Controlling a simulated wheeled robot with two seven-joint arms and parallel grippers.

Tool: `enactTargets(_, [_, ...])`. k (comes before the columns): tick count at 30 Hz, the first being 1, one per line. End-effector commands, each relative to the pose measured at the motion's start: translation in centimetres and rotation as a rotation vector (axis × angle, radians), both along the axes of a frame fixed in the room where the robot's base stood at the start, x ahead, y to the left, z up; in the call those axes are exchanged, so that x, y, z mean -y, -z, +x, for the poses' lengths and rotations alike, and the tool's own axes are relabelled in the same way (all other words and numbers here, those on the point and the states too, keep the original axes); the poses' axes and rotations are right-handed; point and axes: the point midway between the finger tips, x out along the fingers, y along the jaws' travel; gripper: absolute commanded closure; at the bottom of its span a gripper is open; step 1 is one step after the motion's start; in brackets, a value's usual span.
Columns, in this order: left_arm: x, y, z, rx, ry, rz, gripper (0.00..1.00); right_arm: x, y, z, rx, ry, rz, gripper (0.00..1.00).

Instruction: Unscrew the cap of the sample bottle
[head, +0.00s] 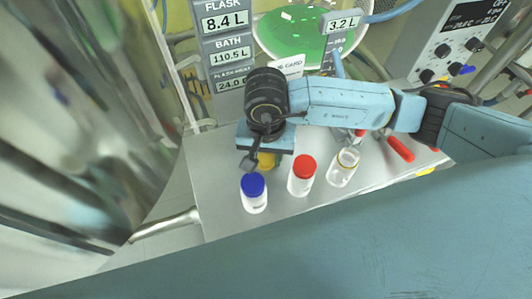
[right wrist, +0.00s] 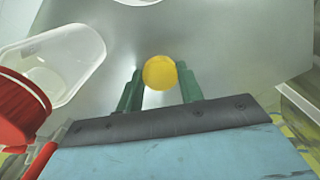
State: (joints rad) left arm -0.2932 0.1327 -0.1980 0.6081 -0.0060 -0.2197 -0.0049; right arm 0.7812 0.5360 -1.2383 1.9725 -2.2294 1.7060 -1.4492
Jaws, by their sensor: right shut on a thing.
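My right gripper (right wrist: 160,88) is shut on a round yellow cap (right wrist: 160,72), with one green finger on each side of it. In the head view the yellow cap (head: 266,160) shows just under the gripper, partly hidden by it. No bottle body shows under the cap. My left gripper is not in view.
A white bottle with a blue cap (head: 253,187) and one with a red cap (head: 302,168) stand near the gripper on the grey bench (head: 222,210). A red-handled tool (head: 400,148) lies to the right. A green-filled flask (head: 300,35) stands behind.

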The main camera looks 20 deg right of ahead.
Motion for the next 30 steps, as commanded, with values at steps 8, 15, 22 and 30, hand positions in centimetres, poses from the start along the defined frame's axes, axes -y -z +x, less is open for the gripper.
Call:
enactTargets(8, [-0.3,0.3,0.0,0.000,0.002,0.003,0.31,0.0,0.2,0.0,0.000,0.000,0.000,0.43])
enactTargets(15, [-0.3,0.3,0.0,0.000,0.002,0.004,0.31,0.0,0.2,0.0,0.000,0.000,0.000,0.41])
enactTargets(22, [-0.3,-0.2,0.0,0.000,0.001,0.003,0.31,0.0,-1.1,0.1,0.003,0.000,0.002,0.41])
enactTargets(30, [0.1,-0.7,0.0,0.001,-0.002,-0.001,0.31,0.0,-7.0,0.1,0.005,-0.002,0.001,0.41])
